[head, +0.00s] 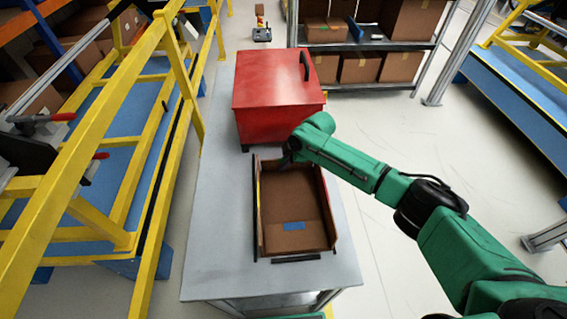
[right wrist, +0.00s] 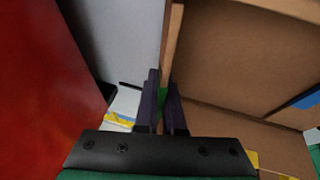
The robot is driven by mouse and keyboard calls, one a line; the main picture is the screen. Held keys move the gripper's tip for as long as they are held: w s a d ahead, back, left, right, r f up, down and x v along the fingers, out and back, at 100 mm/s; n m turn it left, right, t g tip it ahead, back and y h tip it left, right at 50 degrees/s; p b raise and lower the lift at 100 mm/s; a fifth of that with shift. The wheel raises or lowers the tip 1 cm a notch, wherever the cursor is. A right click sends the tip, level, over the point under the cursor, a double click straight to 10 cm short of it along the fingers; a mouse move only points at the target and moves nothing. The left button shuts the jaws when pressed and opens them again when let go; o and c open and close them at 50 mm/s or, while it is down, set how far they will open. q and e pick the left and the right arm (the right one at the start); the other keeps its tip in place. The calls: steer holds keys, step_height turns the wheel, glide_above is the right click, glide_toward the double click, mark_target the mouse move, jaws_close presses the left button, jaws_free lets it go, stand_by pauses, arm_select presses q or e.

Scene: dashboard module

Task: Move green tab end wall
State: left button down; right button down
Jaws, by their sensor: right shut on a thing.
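A brown open box (head: 295,240) lies on the grey table, with a blue patch on its floor. My right gripper (head: 287,158) is at the box's far end, by the red case. In the right wrist view its dark fingers (right wrist: 162,105) are shut on the brown end wall (right wrist: 172,45), one on each side. A bit of the green tab (right wrist: 163,97) shows between the fingers; the rest of it is hidden. The box interior (right wrist: 245,60) is on the right in that view. My left gripper is not in view.
A red case (head: 278,90) with a black handle stands just beyond the box, close to my right gripper. The grey table (head: 215,220) is bare left of the box. A yellow frame (head: 165,190) runs along the left. Shelves with cartons (head: 360,68) stand at the back.

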stand_by(0.9)
steer(key=shift+s+t+p, duration=0.4)
steer(key=shift+t+p, duration=0.4)
steer(key=shift+p, duration=0.15)
steer(key=shift+s+f+n+t, duration=0.2)
steer(key=shift+s+n+t, duration=0.1)
steer(key=shift+t, duration=0.3)
steer(key=shift+s+f+t, duration=0.15)
steer(key=shift+t, duration=0.25)
steer(key=shift+s+f+t, duration=0.2)
steer(key=shift+f+t, duration=0.05)
steer(key=shift+t, duration=0.35)
steer(key=shift+s+f+n+t+b, duration=0.15)
steer(key=shift+n+t+b, duration=0.25)
steer(key=shift+t+b, duration=0.45)
steer(key=shift+y, duration=0.3)
